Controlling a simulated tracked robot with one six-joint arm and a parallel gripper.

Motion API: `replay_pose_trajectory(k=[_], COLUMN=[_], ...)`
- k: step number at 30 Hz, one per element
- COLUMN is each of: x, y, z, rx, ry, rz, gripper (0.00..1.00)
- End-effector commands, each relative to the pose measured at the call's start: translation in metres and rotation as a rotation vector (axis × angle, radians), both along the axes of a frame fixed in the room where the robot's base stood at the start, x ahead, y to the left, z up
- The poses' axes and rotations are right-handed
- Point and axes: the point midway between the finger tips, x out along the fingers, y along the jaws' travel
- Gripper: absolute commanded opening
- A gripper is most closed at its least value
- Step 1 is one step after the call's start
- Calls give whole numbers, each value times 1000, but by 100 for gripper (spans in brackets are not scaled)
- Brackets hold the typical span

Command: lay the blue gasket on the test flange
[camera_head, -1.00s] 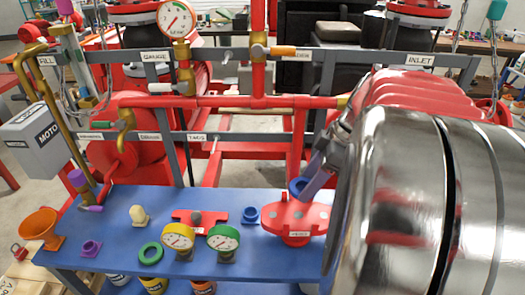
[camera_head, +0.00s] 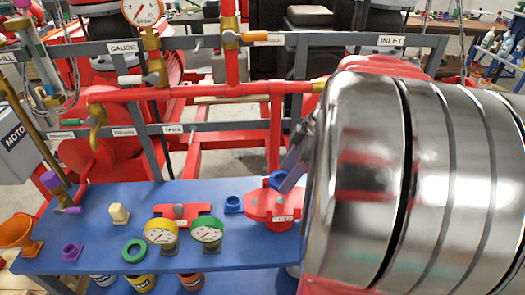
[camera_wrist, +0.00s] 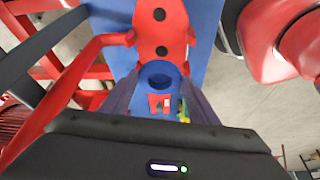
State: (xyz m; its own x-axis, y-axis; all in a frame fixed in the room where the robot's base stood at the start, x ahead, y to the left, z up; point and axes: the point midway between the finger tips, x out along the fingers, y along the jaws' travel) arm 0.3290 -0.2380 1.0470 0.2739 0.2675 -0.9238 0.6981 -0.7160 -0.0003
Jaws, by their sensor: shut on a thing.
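The red test flange (camera_head: 262,206) stands on the blue bench top and has a white label on its front. My gripper (camera_head: 285,178) reaches down at its far side; its fingers show better in the wrist view (camera_wrist: 160,88). It is shut on the blue gasket (camera_wrist: 160,71), a ring with a dark centre, held between the two fingers. In the head view the gasket (camera_head: 277,179) is at the flange's back edge, seemingly above it; I cannot tell whether they touch. In the wrist view the red flange body (camera_wrist: 161,32) with dark holes lies just beyond the gasket.
My shiny arm links cover the right of the head view. On the blue bench (camera_head: 100,205) are a blue fitting (camera_head: 233,204), a green ring (camera_head: 135,250), a yellow gauge (camera_head: 160,232), a green gauge (camera_head: 207,229) and an orange funnel (camera_head: 16,231). Red pipework (camera_head: 190,90) stands behind.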

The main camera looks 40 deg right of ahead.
Motion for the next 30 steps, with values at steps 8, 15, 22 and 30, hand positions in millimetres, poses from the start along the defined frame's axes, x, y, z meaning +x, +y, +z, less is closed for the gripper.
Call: replay_pose_trajectory(k=[8, 15, 22, 30], x=[0, 0, 0, 1], y=[0, 0, 1, 1], z=[-20, -30, -32, -32], rx=[1, -1, -1, -1], ry=[1, 0, 1, 1], rz=[1, 2, 3, 3], gripper=[33, 33, 33, 33])
